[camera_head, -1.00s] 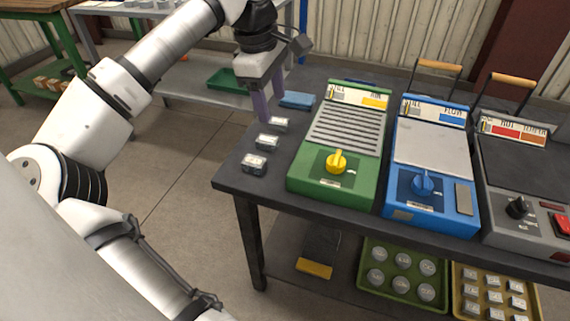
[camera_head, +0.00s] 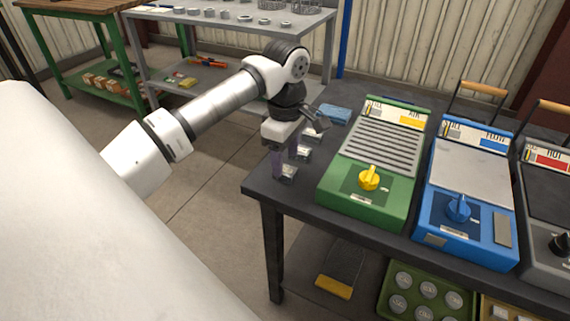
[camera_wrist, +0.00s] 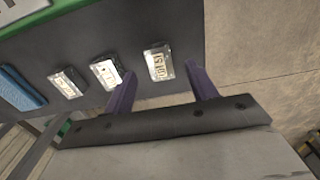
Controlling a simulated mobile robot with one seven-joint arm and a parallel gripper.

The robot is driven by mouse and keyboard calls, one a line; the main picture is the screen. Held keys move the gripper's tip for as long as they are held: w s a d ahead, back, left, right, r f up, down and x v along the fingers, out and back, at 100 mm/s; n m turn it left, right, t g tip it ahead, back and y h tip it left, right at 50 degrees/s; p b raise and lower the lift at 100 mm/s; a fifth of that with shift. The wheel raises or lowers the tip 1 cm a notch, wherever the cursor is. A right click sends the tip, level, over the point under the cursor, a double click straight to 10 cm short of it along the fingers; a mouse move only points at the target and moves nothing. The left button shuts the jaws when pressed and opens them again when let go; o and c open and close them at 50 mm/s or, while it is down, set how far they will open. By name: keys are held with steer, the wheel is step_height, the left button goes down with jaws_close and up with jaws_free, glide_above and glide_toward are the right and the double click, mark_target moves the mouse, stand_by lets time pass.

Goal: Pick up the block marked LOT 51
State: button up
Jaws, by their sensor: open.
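Three small metal blocks with pale labels stand in a row on the dark table. The block at the row's front end (camera_head: 288,173) has lettering that appears to read LOT 51 in the wrist view (camera_wrist: 158,65). The middle block (camera_wrist: 105,73) and far block (camera_wrist: 66,84) have labels I cannot read surely. My gripper (camera_head: 284,162) is open and empty, with purple fingers pointing down at the front block. In the wrist view, that block lies just beyond the gap between the fingertips (camera_wrist: 160,82). I cannot tell whether the fingers reach down around it.
A green machine with a yellow knob (camera_head: 369,178) stands right of the blocks, with a blue machine (camera_head: 459,208) beyond it. A blue flat item (camera_head: 335,114) lies behind the row. The table's left edge is close to the front block; open floor lies beyond.

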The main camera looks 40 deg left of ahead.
mark_target(285, 169)
step_height(285, 169, down, 3)
steer(key=shift+f, duration=0.1)
jaws_close()
stand_by(0.3)
